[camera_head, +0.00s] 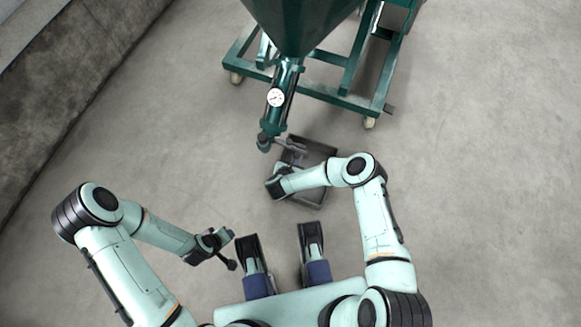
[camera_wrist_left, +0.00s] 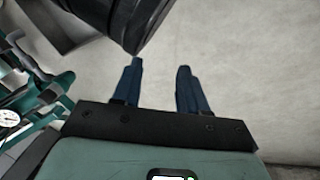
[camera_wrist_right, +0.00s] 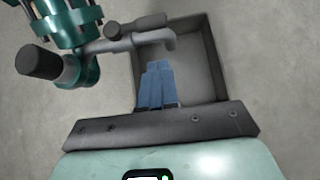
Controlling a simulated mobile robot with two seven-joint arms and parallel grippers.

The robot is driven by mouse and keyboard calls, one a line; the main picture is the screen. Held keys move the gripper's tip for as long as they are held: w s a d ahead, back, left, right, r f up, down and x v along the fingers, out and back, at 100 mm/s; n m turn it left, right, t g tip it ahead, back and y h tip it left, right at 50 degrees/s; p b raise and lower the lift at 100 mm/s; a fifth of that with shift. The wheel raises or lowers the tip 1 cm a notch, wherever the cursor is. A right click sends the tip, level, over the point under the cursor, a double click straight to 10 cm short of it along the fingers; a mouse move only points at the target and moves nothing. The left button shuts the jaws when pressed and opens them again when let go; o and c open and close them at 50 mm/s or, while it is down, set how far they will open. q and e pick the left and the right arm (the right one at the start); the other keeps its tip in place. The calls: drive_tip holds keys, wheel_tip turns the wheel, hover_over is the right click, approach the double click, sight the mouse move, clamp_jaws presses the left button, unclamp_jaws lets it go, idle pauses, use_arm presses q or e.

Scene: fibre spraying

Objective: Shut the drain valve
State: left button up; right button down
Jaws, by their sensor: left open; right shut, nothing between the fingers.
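The drain valve (camera_head: 266,140) is at the foot of the green outlet pipe (camera_head: 279,108), under the hopper. A grey metal bar (camera_head: 291,146) sticks out from it to the right. In the right wrist view, the green valve body (camera_wrist_right: 78,60) is at upper left, and the bar (camera_wrist_right: 135,42) ends in a bend over the tray. My right gripper (camera_head: 284,167) is just below the bar in the head view. Its fingers (camera_wrist_right: 157,75) are shut and empty, near the bar's bent end; contact is unclear. My left gripper (camera_head: 232,250) is open and empty, lower left; its fingers (camera_wrist_left: 158,78) stand apart.
A dark grey open tray (camera_head: 318,152) lies on the floor below the valve. The green hopper (camera_head: 300,22) stands on a wheeled frame (camera_head: 335,100). A round gauge (camera_head: 276,97) is on the pipe. A low wall (camera_head: 70,90) runs along the left. The floor to the right is clear.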

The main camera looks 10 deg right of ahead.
sight(302, 149)
use_arm(q)
drive_tip(key=shift+g, duration=0.7)
drive_tip(key=s+f, duration=0.1)
drive_tip(key=s+f+b, duration=0.1)
drive_tip(key=s+f, duration=0.1)
drive_tip(key=s, duration=0.1)
drive_tip(key=shift+a, duration=0.25)
use_arm(e)
drive_tip(key=w+d, duration=0.1)
drive_tip(key=w, duration=0.1)
drive_tip(key=w+d, duration=0.1)
drive_tip(key=shift+w+d+f, duration=0.2)
drive_tip(key=shift+w+d, duration=0.1)
drive_tip(key=shift+w, duration=0.1)
use_arm(q)
drive_tip(key=shift+w+r+t, duration=0.3)
drive_tip(key=shift+w+r, duration=0.1)
drive_tip(key=shift+w, duration=0.05)
use_arm(e)
drive_tip(key=shift+d+n+y, duration=0.2)
drive_tip(key=shift+n+y, duration=0.1)
drive_tip(key=shift+n, duration=0.1)
